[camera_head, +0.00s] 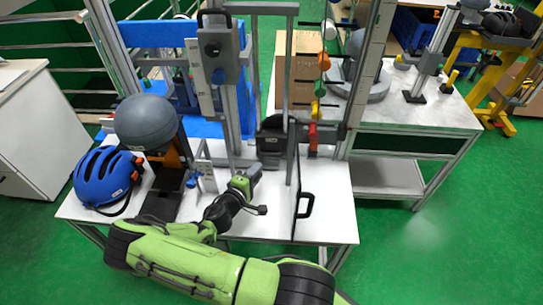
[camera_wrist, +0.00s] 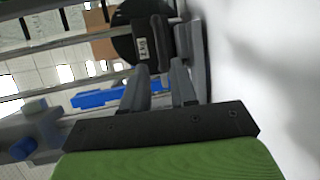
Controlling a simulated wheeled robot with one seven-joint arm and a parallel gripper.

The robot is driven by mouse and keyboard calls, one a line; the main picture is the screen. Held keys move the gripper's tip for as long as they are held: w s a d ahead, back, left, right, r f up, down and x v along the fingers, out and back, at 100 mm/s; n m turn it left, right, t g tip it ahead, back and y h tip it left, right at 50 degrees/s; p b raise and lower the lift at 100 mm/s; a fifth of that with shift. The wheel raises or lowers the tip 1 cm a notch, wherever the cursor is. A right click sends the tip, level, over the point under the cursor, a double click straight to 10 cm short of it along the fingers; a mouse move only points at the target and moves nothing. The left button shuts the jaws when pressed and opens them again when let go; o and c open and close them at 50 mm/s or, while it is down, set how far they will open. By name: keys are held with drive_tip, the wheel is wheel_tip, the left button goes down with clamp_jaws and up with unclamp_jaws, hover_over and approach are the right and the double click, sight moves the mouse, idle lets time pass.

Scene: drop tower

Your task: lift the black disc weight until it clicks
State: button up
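The black disc weight (camera_head: 272,133) sits low on the drop tower in the head view, above the white tabletop. In the wrist view its dark round body (camera_wrist: 128,22) shows at the top, with a labelled dark block (camera_wrist: 147,45) in front. My gripper (camera_head: 258,172) is at the tower's base, in front of and below the weight. In the wrist view the fingers (camera_wrist: 163,70) are apart, pointing at the labelled block, with nothing visibly held between them. Whether the fingertips touch the block cannot be told.
A blue helmet (camera_head: 103,177) and a grey headform (camera_head: 146,122) stand to the left. The tower's upright column (camera_head: 240,100) rises left of the weight. A clear panel with a black handle (camera_head: 305,205) stands close on the right. Blue parts (camera_wrist: 35,107) show left in the wrist view.

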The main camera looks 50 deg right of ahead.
sight(270, 156)
drive_tip(key=b+x, duration=0.1)
drive_tip(key=x, duration=1)
drive_tip(key=shift+d, duration=0.15)
drive_tip(key=shift+c, duration=0.3)
clamp_jaws()
